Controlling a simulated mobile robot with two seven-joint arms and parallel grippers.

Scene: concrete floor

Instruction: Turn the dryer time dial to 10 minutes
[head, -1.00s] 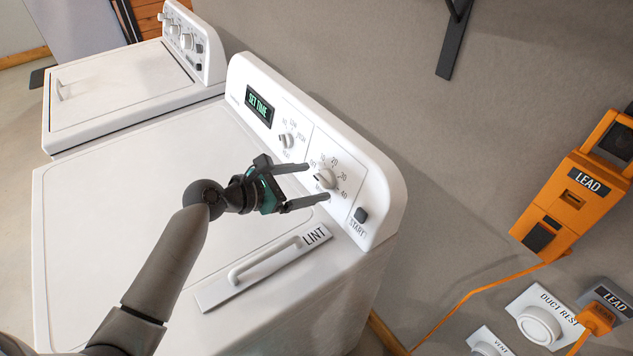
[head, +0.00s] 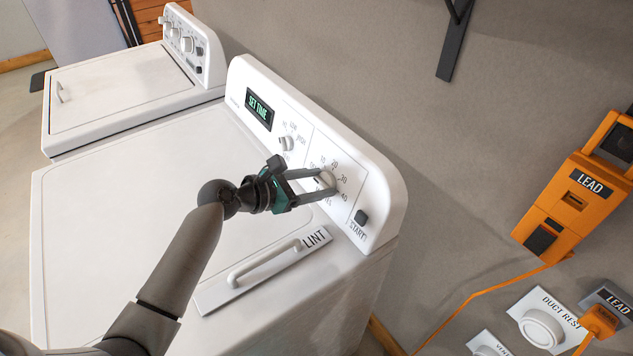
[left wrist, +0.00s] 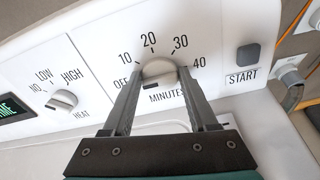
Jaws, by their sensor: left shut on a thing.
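The dryer time dial (head: 326,180) is a round white knob on the dryer's slanted white panel, with marks OFF, 10, 20, 30, 40 and MINUTES around it. My left gripper (head: 326,184) reaches in from the left and is shut on the dial, one finger on each side. In the left wrist view the dial (left wrist: 158,69) sits between the two fingertips, which hide part of its sides. A dark pointer mark shows at its lower left, below OFF. The display (head: 259,107) reads SET TIME. My right gripper is not in view.
The heat knob (head: 286,143) is left of the time dial and the START button (head: 361,217) is to its right. A second machine (head: 120,85) stands behind left. An orange LEAD box (head: 575,200) is at right.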

